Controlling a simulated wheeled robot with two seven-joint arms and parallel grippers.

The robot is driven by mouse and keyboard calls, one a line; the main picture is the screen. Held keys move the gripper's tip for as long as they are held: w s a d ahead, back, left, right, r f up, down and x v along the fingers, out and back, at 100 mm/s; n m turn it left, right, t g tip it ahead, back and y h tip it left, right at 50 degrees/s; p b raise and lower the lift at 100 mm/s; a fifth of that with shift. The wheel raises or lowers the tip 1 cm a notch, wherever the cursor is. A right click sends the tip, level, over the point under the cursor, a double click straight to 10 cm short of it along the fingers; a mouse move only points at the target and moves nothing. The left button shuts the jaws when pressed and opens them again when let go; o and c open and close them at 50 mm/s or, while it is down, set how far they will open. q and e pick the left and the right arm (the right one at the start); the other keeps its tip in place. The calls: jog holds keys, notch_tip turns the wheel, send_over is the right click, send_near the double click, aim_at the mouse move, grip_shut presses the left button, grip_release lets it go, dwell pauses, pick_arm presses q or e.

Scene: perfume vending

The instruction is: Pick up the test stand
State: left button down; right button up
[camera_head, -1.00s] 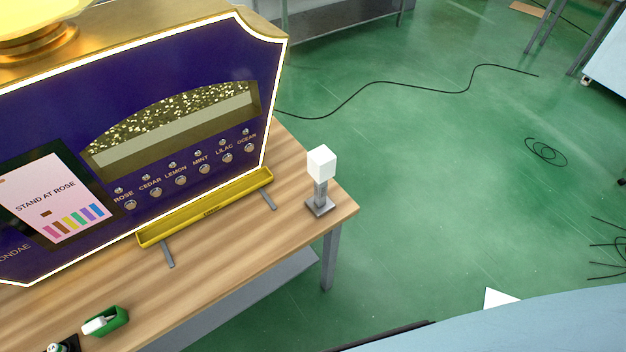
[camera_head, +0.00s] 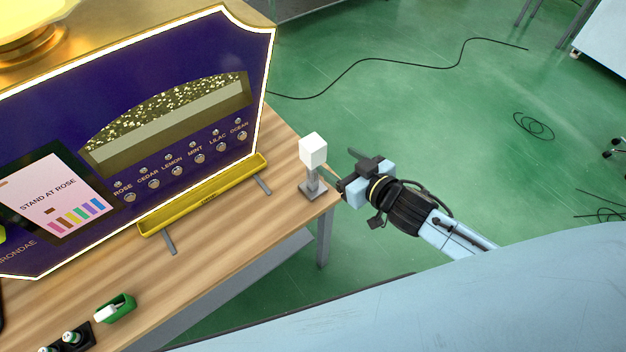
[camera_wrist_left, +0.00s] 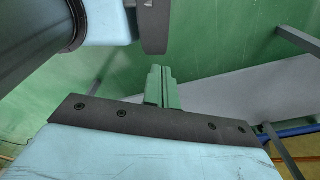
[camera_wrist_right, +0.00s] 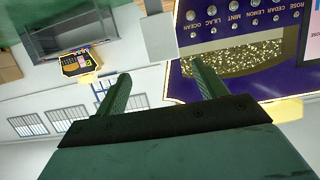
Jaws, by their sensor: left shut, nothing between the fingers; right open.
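The test stand is a white cube (camera_head: 313,151) on a short grey post with a square grey base (camera_head: 313,191). It stands upright near the right end of the wooden table. My right gripper (camera_head: 336,178) is just to its right in the head view, open and empty. In the right wrist view, the white cube (camera_wrist_right: 146,40) appears upside down, beyond and between the two open fingers (camera_wrist_right: 161,68). My left gripper (camera_wrist_left: 162,88) shows only in its own wrist view, shut and empty.
The purple vending machine (camera_head: 225,60) with a yellow tray (camera_head: 205,197) fills the table (camera_head: 235,222) left of the stand. A green holder (camera_head: 117,308) and small bottles (camera_head: 72,338) sit at the front left. Open green floor (camera_head: 440,110) lies to the right.

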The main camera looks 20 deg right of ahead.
aim_at(321, 150)
jog(key=x, duration=0.7)
jog(key=shift+f, duration=0.1)
jog(key=x, duration=0.2)
jog(key=b+x, duration=0.1)
jog(key=x, duration=0.1)
jog(key=shift+s+a+f, duration=0.2)
jog(key=shift+a+f, duration=0.1)
jog(key=shift+w+a+f, duration=0.15)
jog(key=shift+w+f, duration=0.05)
jog(key=shift+w, duration=0.35)
jog(key=shift+r, duration=0.1)
grip_shut()
